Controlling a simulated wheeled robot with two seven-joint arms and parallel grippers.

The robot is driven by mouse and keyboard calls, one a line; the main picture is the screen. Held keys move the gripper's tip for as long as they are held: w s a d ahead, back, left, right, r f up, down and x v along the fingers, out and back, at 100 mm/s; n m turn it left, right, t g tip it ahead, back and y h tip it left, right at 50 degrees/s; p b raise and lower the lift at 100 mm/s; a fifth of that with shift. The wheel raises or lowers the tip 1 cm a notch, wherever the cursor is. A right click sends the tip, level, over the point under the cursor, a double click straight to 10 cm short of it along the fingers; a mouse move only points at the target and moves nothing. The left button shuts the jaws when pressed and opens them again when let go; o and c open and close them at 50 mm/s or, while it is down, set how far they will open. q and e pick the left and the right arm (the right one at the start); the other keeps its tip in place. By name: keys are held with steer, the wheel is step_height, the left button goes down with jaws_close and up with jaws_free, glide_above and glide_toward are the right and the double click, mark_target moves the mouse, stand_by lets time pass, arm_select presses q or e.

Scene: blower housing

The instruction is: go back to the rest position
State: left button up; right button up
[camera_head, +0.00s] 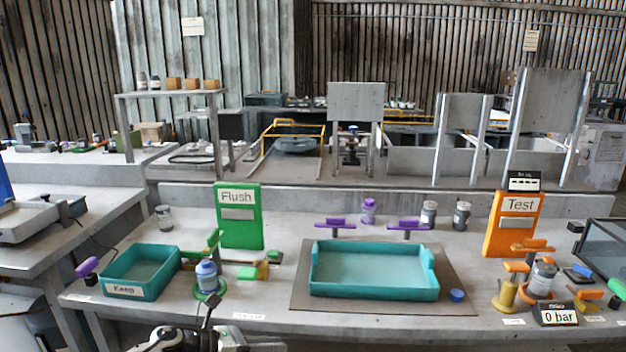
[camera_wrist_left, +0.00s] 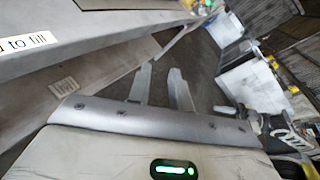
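My left gripper (camera_head: 205,318) shows at the bottom edge of the head view, low in front of the bench's near edge. In the left wrist view its two grey fingers (camera_wrist_left: 163,84) stand apart with nothing between them, and the dark floor shows beyond. Most of the left arm is out of the head view. My right gripper is in neither view.
The bench (camera_head: 270,318) holds a teal Keep bin (camera_head: 126,292), a bottle (camera_head: 207,275) on a green stand, a large teal tray (camera_head: 375,295), a green Flush panel (camera_head: 238,232) and an orange Test panel (camera_head: 513,240). A monitor (camera_head: 606,248) stands at right.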

arm_select(q)
steer(key=s+d+n+t, duration=0.4)
steer(key=s+n+t, duration=0.1)
steer(key=n, duration=0.6)
steer(key=s+a+f+n+y, duration=0.3)
steer(key=s+n, duration=0.4)
steer(key=n, duration=0.3)
steer(key=s+a+f+n+y, duration=0.3)
steer(key=s+n, duration=0.4)
steer(key=n, duration=0.4)
steer(key=s+a+f+n+y, duration=0.2)
steer(key=s+a+n+y, duration=0.2)
steer(key=s+n, duration=0.3)
steer(key=n+y, duration=0.1)
steer(key=n, duration=0.2)
steer(key=shift+s+a+f, duration=0.15)
steer(key=shift+s+f, duration=0.1)
steer(key=shift+f, duration=0.15)
